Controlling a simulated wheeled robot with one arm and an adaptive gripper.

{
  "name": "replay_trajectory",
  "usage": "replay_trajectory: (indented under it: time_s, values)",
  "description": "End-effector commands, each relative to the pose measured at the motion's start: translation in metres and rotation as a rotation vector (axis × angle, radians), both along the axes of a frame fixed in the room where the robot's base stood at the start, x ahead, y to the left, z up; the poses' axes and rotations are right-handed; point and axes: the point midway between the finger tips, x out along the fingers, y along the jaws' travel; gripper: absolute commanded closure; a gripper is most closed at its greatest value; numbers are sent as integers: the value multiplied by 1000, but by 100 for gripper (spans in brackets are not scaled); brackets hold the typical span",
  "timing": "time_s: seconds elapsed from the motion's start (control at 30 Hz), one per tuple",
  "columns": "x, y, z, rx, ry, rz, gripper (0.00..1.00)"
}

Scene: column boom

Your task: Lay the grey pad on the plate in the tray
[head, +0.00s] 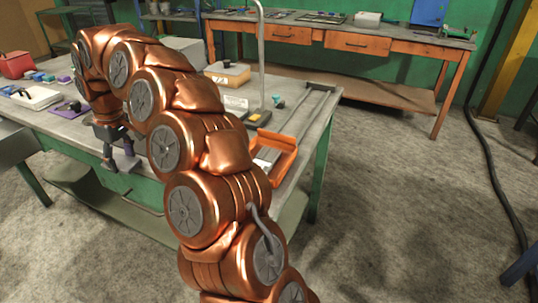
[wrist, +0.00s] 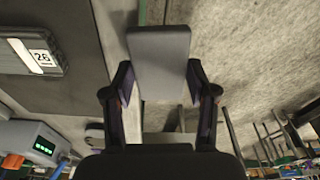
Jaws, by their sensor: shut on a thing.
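My gripper (wrist: 160,88) is shut on the grey pad (wrist: 159,55), a flat rectangular piece whose far end sticks out beyond the two fingers in the wrist view. In the head view my gripper (head: 119,161) hangs beside the near edge of the green-legged bench, with the pad small and hard to make out. An orange tray (head: 287,146) lies at the right end of the bench, partly hidden by my arm. Something pale shows inside it, but I cannot tell whether it is the plate.
The bench top (head: 310,108) holds a tan block (head: 227,73), an upright metal pole (head: 261,60) and several small items at left. In the wrist view a dark-framed "26" label (wrist: 40,57) and a grey box with a green display (wrist: 43,146) show. Open floor (head: 400,200) lies right.

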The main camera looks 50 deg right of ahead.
Motion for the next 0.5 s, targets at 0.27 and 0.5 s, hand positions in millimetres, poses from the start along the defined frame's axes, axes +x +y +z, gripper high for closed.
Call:
replay_trajectory:
  time_s: [0.27,0.5]
  values:
    - [-35,-53,24,4,0,357,63]
    - [-72,-94,39,4,2,703,63]
